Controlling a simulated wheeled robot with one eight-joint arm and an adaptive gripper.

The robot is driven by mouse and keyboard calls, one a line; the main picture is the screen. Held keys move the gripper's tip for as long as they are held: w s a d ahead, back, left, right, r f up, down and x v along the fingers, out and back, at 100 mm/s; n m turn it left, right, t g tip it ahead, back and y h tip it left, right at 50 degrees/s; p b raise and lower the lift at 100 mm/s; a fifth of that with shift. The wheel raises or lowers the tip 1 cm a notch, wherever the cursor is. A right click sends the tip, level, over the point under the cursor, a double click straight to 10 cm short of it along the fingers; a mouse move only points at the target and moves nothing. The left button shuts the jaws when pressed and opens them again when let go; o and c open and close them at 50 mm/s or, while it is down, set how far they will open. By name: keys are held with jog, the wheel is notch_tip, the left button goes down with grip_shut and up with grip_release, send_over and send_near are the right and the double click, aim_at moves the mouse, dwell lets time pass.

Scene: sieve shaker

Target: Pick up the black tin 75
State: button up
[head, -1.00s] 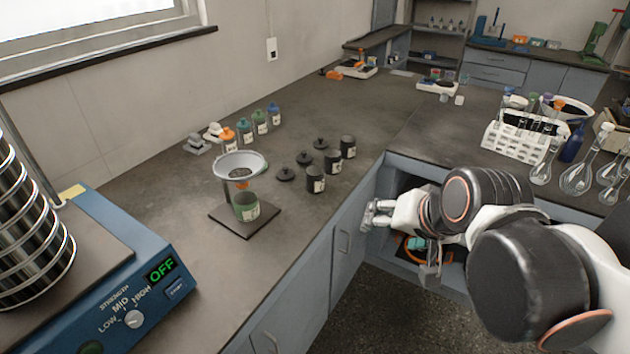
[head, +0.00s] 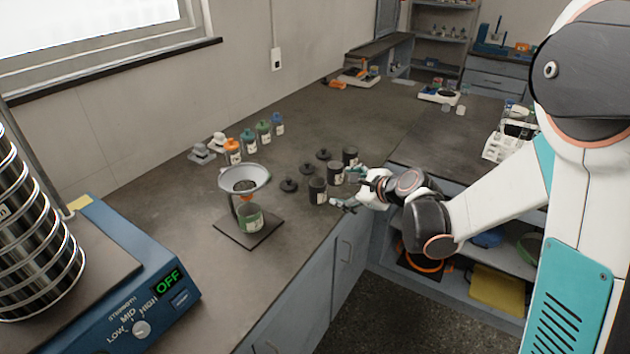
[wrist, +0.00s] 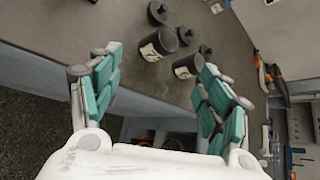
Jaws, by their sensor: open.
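Three black tins with pale labels stand in a row near the bench edge in the head view: a front one (head: 318,191), a middle one (head: 336,173) and a rear one (head: 350,156). The label numbers are too small to read, so I cannot tell which is 75. My gripper (head: 349,190) is open and empty, just right of the tins at the bench edge. In the wrist view two tins, one at left (wrist: 158,44) and one at right (wrist: 187,67), show beyond and between the spread fingers (wrist: 160,72). Neither finger visibly touches a tin.
Black lids (head: 289,185) lie left of the tins. Several bottles (head: 248,141) stand behind. The sieve shaker (head: 120,285) is at the left. Open shelves (head: 500,262) lie below the right bench.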

aim_at(324, 193)
jog(key=w+a+f+m, duration=0.1)
jog(key=w+f+m, duration=0.1)
jog(key=w+f, duration=0.2)
jog(key=w+a+f+m+t+y+b, duration=0.1)
jog(key=w+f+m, duration=0.2)
jog(key=w, duration=0.1)
jog(key=w+a+f+m, duration=0.2)
jog(key=w+f, duration=0.2)
jog(key=shift+f+m, duration=0.3)
jog(key=shift+a+b+x, duration=0.15)
jog(key=shift+b+x, duration=0.6)
jog(key=shift+x, duration=0.6)
jog(key=shift+a+b+x, duration=0.15)
jog(key=shift+b+x, duration=0.6)
jog(key=shift+x, duration=0.65)
jog(key=shift+s+r, duration=0.15)
jog(key=shift+r, duration=0.1)
jog(key=c, duration=1.2)
